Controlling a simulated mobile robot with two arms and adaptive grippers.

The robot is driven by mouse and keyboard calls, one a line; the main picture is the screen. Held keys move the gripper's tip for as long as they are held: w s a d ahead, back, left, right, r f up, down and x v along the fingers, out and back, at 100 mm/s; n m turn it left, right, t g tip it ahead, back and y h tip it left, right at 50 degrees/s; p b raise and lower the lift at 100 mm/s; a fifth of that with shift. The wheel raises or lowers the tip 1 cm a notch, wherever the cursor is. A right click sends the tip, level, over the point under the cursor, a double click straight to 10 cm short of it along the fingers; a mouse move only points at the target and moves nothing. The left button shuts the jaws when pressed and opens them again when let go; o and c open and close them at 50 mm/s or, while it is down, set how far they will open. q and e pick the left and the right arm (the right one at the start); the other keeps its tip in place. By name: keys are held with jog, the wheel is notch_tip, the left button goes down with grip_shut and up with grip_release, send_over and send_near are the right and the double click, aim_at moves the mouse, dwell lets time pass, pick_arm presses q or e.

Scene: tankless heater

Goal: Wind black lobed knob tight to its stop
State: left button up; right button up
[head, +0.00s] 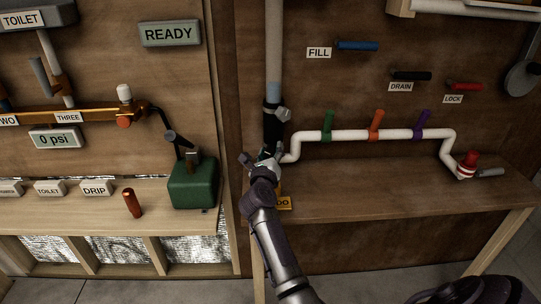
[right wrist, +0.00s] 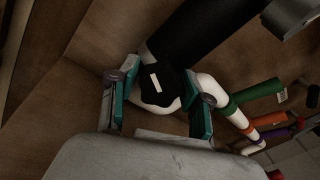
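The black lobed knob (right wrist: 154,84) shows in the right wrist view with a white mark on its face. It sits on a white pipe fitting below a thick black pipe section (right wrist: 200,40). My right gripper (right wrist: 160,75) has one teal-padded finger on each side of the knob, close to its lobes; whether both pads touch it is hard to see. In the head view, my right gripper (head: 263,160) is at the foot of the black pipe section (head: 273,125) and hides the knob. My left gripper is out of view.
A white pipe (head: 345,134) with green, orange and purple levers runs right from the knob's place. A red cap (head: 469,160) is at its far end. The right bench (head: 400,187) is mostly bare.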

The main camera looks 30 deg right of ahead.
grip_shut()
jog(key=shift+o, duration=1.5)
grip_release()
jog(key=n+p, duration=0.1)
jog(key=p, duration=0.1)
jog(key=n+p, duration=0.3)
jog(key=p, duration=0.1)
jog(key=shift+r+n, duration=0.3)
jog(key=shift+n, duration=0.1)
jog(key=shift+n+p, duration=0.4)
jog(key=shift+p, duration=0.05)
jog(key=shift+f, duration=0.25)
